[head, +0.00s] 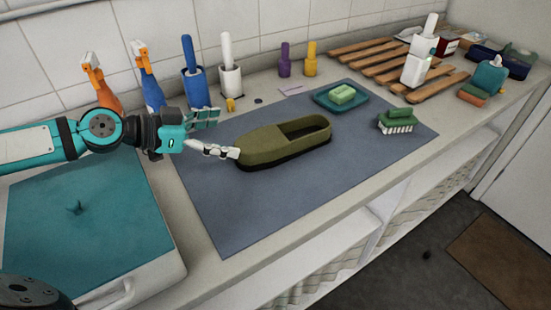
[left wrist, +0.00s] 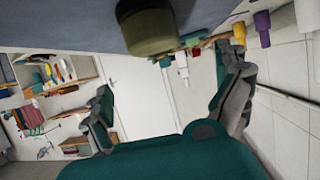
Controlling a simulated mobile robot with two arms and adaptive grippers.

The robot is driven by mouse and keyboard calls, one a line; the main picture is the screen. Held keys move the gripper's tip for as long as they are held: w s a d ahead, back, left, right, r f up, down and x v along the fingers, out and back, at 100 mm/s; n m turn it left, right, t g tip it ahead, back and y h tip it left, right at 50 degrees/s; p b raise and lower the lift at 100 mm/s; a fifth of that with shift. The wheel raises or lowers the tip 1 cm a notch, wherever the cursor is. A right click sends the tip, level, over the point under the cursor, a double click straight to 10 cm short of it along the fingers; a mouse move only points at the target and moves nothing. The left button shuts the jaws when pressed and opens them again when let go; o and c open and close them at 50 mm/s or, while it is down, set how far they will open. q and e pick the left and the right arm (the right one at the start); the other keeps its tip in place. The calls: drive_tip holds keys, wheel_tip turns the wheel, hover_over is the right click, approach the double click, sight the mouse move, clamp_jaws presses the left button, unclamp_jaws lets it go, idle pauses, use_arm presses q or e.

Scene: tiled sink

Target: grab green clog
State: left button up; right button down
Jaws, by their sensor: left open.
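The green clog (head: 280,143), olive with a dark sole, lies on the blue-grey mat (head: 220,227) on the counter, its opening toward the right. My left gripper (head: 225,133) is open, with its fingers at the clog's left end. The lower finger looks close to the toe, but I cannot tell whether it touches. In the left wrist view the clog (left wrist: 150,30) shows at the top, beyond and above the open fingers, with nothing between them. My right gripper is not in view.
A green soap dish (head: 320,98) and a scrub brush (head: 397,121) lie on the mat. Spray bottles (head: 100,82) and brush holders (head: 194,85) stand along the wall behind my arm. A wooden rack (head: 372,60) lies at the back right. The mat's front is clear.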

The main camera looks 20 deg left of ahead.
sight(275, 134)
use_arm(q)
drive_tip(key=shift+w+d+f+p, duration=0.15)
drive_tip(key=shift+w+d+p, duration=0.05)
drive_tip(key=shift+p, duration=0.3)
drive_tip(key=shift+w+d+f+p, duration=0.1)
drive_tip(key=shift+w+d+p, duration=0.35)
drive_tip(key=shift+p, duration=0.5)
drive_tip(key=shift+w+d+f+p, duration=0.15)
drive_tip(key=shift+w+d+p, duration=0.1)
drive_tip(key=shift+p, duration=0.15)
drive_tip(key=p+x, duration=0.2)
drive_tip(key=x, duration=0.2)
drive_tip(key=shift+f, duration=0.1)
drive_tip(key=shift+f+p, duration=0.15)
drive_tip(key=shift+p, duration=0.15)
drive_tip(key=w+d+p, duration=0.1)
drive_tip(key=d+p, duration=0.1)
drive_tip(key=shift+w+p, duration=0.25)
drive_tip(key=shift+p, duration=0.1)
drive_tip(key=shift+p+x, duration=0.45)
drive_tip(key=shift+x, duration=0.65)
drive_tip(key=shift+w+d+f, duration=0.3)
drive_tip(key=shift+f, duration=0.05)
drive_tip(key=c, duration=1.1)
